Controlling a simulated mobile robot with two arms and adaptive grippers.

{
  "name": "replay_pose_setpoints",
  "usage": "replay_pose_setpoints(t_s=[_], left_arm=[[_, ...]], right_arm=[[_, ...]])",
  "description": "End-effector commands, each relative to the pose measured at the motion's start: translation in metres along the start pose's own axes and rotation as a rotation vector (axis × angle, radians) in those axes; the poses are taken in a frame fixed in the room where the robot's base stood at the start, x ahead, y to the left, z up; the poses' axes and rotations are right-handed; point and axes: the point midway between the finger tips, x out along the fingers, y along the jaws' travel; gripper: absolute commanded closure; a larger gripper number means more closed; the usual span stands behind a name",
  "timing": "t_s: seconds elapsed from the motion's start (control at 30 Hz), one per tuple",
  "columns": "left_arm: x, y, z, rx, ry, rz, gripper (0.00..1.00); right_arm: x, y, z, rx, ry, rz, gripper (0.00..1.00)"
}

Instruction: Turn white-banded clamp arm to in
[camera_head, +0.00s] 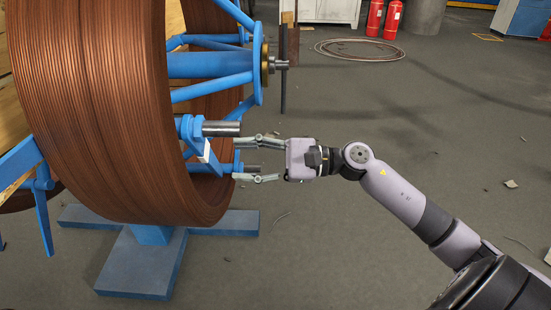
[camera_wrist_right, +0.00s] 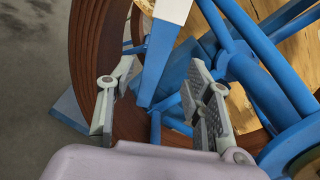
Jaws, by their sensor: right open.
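The white-banded clamp arm (camera_head: 204,150) is a short blue bar with a white band. It sits at the right rim of the coil, below a grey cylindrical handle (camera_head: 221,129). In the right wrist view the clamp arm (camera_wrist_right: 160,62) runs down between my fingers, its white part (camera_wrist_right: 173,10) at the top. My right gripper (camera_head: 238,160) is open, its fingers pointing left at the clamp arm. In the wrist view the fingers (camera_wrist_right: 160,75) stand on either side of the bar, with gaps visible. My left gripper is not in view.
A large brown coil (camera_head: 95,120) is wound on a blue spoked frame (camera_head: 210,65) with a blue floor base (camera_head: 145,265). Another clamp rod (camera_head: 222,169) shows by the lower finger. Red extinguishers (camera_head: 375,18) stand far back.

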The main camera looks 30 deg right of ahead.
Motion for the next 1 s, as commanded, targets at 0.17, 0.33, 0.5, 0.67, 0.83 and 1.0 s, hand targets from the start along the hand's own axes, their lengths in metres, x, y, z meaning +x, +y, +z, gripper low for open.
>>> replay_pose_setpoints(t_s=[0.17,0.33,0.5,0.67,0.83,1.0], left_arm=[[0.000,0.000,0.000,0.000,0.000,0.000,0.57],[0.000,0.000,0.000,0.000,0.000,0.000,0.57],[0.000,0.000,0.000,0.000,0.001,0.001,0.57],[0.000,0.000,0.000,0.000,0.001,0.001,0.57],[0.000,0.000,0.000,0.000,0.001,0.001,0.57],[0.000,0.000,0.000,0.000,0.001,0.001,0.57]], right_arm=[[-0.034,0.001,-0.001,0.003,0.003,0.000,0.53],[-0.058,0.000,-0.001,0.000,0.002,-0.001,0.53],[-0.071,0.000,0.000,0.000,0.001,-0.001,0.53],[-0.074,0.000,0.000,0.000,0.001,0.000,0.53],[-0.074,0.000,0.000,-0.001,0.000,0.000,0.53],[-0.074,0.000,0.000,-0.001,0.000,0.000,0.53]])
